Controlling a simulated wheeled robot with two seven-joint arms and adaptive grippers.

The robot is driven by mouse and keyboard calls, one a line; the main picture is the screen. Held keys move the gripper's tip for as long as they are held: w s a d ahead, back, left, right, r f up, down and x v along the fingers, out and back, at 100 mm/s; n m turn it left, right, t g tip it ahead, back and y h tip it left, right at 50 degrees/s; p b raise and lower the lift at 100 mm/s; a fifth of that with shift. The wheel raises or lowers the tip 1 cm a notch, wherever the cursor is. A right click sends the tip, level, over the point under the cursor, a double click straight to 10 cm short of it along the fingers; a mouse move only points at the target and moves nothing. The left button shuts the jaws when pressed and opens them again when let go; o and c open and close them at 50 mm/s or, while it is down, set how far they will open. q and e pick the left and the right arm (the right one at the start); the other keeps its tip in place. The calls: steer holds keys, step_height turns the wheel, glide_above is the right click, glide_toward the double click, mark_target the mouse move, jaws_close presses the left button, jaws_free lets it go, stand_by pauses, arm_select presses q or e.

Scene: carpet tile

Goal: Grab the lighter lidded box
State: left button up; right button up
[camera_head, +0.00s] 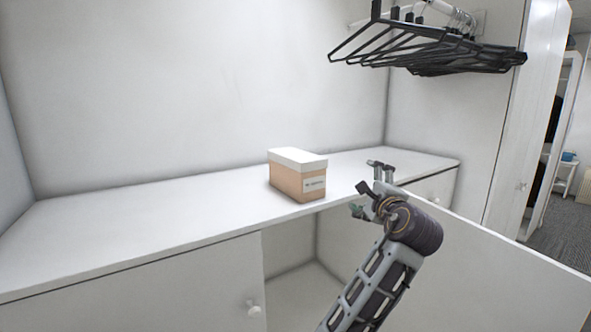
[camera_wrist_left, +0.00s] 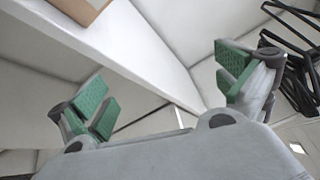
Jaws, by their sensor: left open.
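One lidded box (camera_head: 298,182) stands upright on the white shelf top, with a white lid, a tan body and a small label on its front side. No second box is in view to compare it with. My left gripper (camera_head: 367,188) is to the right of the box, near the shelf's front edge, apart from the box and empty. In the left wrist view its green-padded fingers (camera_wrist_left: 166,92) are spread wide. A tan corner of the box (camera_wrist_left: 82,8) shows there at the top left, cut off by the frame. My right gripper is not in view.
The white shelf top (camera_head: 130,225) is clear to the left of the box. Black hangers (camera_head: 425,45) hang above at the right. An open compartment (camera_head: 300,280) lies below the shelf. A white door panel (camera_head: 490,270) stands at the lower right, behind my arm.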

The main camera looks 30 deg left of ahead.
mark_target(315, 178)
arm_select(q)
steer(key=s+a+r+m+g+y, duration=0.1)
steer(key=s+a+m+g+y, duration=0.4)
steer(key=s+m+g, duration=0.2)
steer(key=shift+s+a+m+p, duration=0.15)
steer(key=shift+s+m+p, duration=0.15)
steer(key=shift+m, duration=0.4)
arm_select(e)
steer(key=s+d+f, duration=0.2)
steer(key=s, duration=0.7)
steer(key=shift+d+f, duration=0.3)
arm_select(q)
steer(key=shift+p+x, duration=0.9)
steer(key=shift+x, duration=3.45)
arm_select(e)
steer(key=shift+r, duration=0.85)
arm_select(q)
steer(key=shift+r, duration=0.2)
